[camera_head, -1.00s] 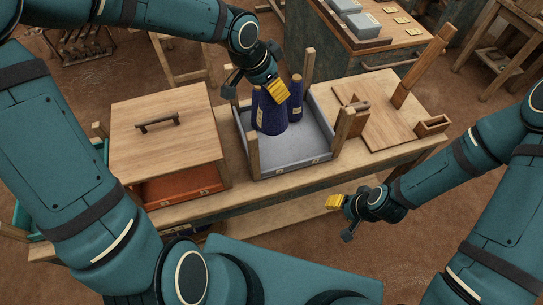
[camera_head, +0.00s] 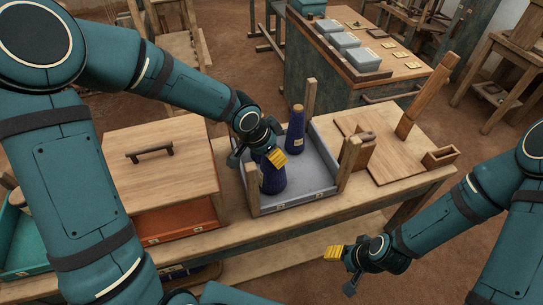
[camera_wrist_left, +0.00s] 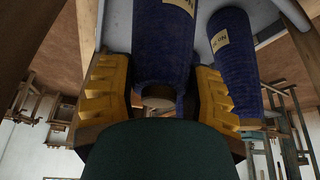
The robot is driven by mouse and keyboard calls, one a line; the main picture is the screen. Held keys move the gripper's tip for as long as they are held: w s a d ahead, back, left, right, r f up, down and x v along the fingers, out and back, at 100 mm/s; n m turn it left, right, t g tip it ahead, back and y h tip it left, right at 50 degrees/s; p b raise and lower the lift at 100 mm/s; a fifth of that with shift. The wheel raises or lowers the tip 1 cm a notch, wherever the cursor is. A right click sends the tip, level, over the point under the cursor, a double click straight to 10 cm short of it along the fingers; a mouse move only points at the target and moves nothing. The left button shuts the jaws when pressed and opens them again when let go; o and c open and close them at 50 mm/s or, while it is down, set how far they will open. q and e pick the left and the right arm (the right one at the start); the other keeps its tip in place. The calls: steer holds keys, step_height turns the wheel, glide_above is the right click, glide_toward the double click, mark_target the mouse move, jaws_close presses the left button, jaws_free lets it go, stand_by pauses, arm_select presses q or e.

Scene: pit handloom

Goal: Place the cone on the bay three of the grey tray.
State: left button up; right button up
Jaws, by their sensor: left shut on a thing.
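The grey tray (camera_head: 312,194) stands on the wooden table, with upright posts at its corners. My left gripper (camera_head: 268,158) is shut on a dark blue cone (camera_head: 273,181) at the front left of the tray. The cone is upright or nearly so; I cannot tell whether its base touches the tray floor. In the left wrist view the cone (camera_wrist_left: 160,40) sits between the yellow finger pads, with a pale label on it. A second blue cone (camera_head: 296,136) stands further back in the tray. My right gripper (camera_head: 340,262) is in front of the table, away from the tray; its jaw opening is unclear.
A lidded wooden box (camera_head: 160,175) with an orange drawer (camera_head: 178,221) stands left of the tray. A wooden board (camera_head: 385,150) and a small open box (camera_head: 440,158) lie to the right. The tray's corner posts (camera_head: 348,160) rise around it.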

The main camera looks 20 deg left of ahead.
arm_select(q)
steer(key=shift+f, duration=0.1)
steer(key=shift+f, duration=0.2)
steer(key=o, duration=1.2)
steer(key=shift+p+v, duration=2.65)
steer(key=shift+v, duration=3.55)
